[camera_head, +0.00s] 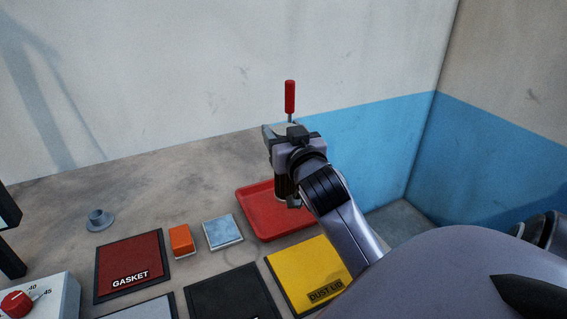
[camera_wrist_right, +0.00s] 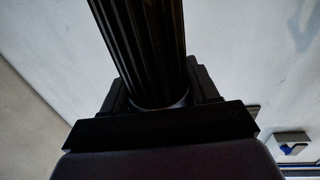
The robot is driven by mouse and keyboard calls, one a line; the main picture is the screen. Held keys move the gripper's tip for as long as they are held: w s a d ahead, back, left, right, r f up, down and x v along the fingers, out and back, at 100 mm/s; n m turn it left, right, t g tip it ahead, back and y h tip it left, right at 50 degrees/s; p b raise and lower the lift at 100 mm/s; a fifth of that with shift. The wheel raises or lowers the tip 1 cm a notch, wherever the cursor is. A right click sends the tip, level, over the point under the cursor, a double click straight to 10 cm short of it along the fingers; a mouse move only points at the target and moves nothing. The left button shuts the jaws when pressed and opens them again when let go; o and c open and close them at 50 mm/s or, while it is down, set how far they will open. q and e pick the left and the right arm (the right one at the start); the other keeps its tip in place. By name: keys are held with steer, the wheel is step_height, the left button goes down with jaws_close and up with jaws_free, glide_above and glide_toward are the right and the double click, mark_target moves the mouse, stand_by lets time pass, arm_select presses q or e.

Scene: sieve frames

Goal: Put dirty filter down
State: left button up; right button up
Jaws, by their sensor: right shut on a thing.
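My right gripper (camera_head: 290,140) is above the red tray (camera_head: 250,218) in the head view. It is shut on the dirty filter, a dark ribbed cylinder (camera_wrist_right: 145,45) between its jaws in the right wrist view. In the head view the lower part of the filter (camera_head: 281,186) shows below the gripper, against the tray; the gripper and forearm hide the rest. I cannot tell whether the filter's bottom touches the tray. My left gripper is not in view.
A red handle (camera_head: 290,97) sticks up behind my gripper. On the bench are a GASKET mat (camera_head: 128,262), an orange block (camera_head: 179,240), a blue-grey square pad (camera_head: 222,232), a grey flanged piece (camera_head: 99,219), a black mat (camera_head: 232,295) and a yellow DUST LID mat (camera_head: 300,268). Walls stand behind and right.

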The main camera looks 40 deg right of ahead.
mark_target(284, 187)
steer(key=shift+f+b, duration=0.45)
steer(key=shift+f, duration=2.65)
steer(key=shift+f, duration=0.2)
steer(key=o, duration=1.6)
steer(key=shift+r, duration=0.1)
